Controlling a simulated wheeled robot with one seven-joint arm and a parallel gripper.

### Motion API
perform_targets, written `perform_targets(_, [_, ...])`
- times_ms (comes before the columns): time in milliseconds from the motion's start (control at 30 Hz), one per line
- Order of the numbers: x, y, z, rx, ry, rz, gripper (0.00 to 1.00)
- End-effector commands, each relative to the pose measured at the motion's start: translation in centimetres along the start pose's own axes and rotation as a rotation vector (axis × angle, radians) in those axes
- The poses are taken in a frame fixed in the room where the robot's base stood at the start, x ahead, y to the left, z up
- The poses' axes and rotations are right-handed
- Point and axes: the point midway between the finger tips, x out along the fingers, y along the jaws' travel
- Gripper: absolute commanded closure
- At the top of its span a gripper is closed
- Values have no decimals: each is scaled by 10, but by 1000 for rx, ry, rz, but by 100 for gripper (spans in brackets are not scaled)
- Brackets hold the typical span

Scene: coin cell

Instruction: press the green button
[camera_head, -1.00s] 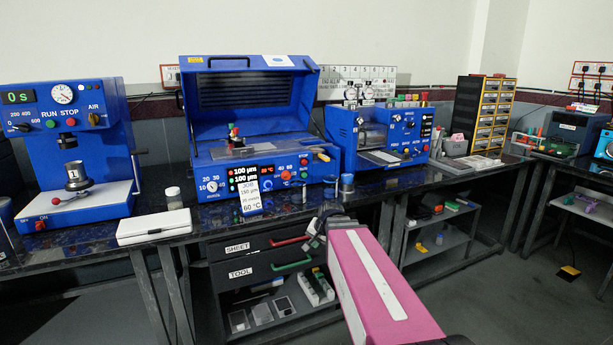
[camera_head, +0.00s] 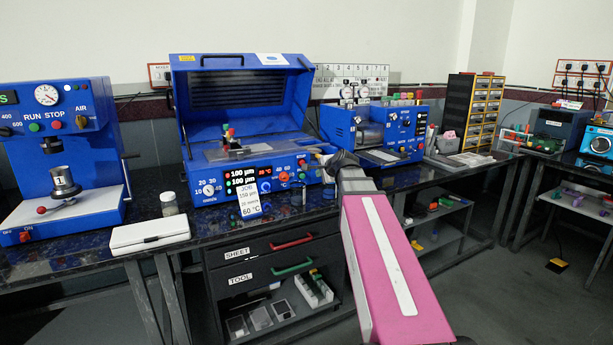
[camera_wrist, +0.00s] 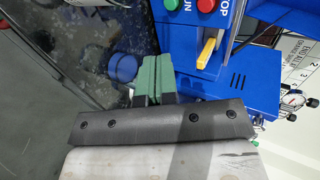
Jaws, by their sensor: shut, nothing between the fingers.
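In the wrist view a round green button (camera_wrist: 185,5) sits at the top edge on a blue machine, partly cut off, beside a red button (camera_wrist: 206,5). Lettering by them reads "UN" and "TOP". My gripper (camera_wrist: 138,68) has its two green fingers together and empty, below and left of the green button and apart from it. In the head view my gripper (camera_head: 325,157) is at the right front of the middle blue machine (camera_head: 225,120), hiding part of that corner. Another green button (camera_head: 35,127) is under "RUN" on the left blue press (camera_head: 65,150).
A yellow lever (camera_wrist: 207,52) sticks out of the blue machine, right of my fingers. Blue cylinders (camera_wrist: 122,65) stand on the dark speckled bench top close by. A white case (camera_head: 150,232) and a small jar (camera_head: 169,203) are on the bench to the left.

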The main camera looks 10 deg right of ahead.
Motion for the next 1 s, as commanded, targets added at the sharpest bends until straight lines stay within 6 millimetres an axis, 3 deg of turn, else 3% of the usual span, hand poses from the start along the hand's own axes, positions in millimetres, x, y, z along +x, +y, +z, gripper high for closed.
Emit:
perform_targets(367, [8,0,0,-2,-1,3,100])
perform_targets(933, [106,0,0,-3,-2,3,100])
perform_targets(1000, [115,-7,0,-3,-2,2,100])
